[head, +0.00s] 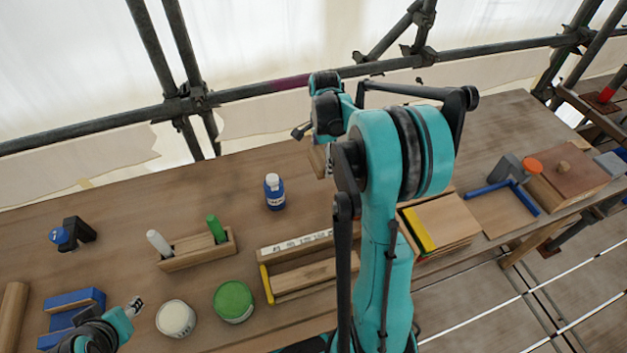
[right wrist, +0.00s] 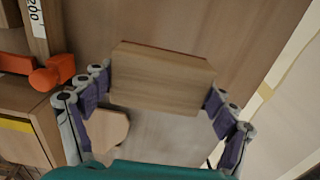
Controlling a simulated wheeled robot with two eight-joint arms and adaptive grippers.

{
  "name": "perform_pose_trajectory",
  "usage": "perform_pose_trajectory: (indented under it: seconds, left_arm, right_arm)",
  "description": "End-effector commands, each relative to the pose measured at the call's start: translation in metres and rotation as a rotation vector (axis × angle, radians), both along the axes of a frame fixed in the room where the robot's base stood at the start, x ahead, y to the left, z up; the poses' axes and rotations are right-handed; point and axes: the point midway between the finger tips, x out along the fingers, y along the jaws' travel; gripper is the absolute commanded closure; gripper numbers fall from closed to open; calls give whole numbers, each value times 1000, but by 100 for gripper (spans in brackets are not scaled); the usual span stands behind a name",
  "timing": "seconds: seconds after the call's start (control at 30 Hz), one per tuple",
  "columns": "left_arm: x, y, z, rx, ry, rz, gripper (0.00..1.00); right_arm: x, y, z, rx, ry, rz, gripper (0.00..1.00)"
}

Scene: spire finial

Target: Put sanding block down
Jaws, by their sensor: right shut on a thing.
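The sanding block (right wrist: 160,78) is a pale wooden block with a thin reddish edge. It sits between the fingers of my right gripper (right wrist: 158,97), which is shut on it at both ends. In the head view only a brown sliver of the block (head: 317,160) shows beside my right arm, over the back half of the bench. The arm hides most of that gripper there. I cannot tell whether the block touches the bench (head: 150,205). My left gripper (head: 135,306) is at the lower left, over the front of the bench, and its jaw opening is unclear.
A blue bottle (head: 274,192) stands left of my right arm. A wooden holder (head: 200,252) with white and green sticks, a white tin (head: 175,318), a green tin (head: 233,300) and a labelled wooden tray (head: 300,283) are nearer. Scaffold poles (head: 290,85) run behind.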

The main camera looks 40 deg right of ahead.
Motion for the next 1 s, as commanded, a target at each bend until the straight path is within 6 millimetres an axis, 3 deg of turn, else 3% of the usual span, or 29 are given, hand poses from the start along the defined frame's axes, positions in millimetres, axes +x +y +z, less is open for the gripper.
perform_pose_trajectory:
  seconds: [0.2, 0.67, 1.0]
  left_arm:
    - [0, 0, -20, 0, 0, 0, 60]
    - [0, 0, -41, 0, 0, 0, 60]
    - [0, 0, -41, 0, 0, 0, 60]
  right_arm:
    - [0, 0, -45, 0, 0, 0, 46]
    - [0, 0, -99, 0, 0, 0, 46]
    - [0, 0, -102, 0, 0, 0, 46]
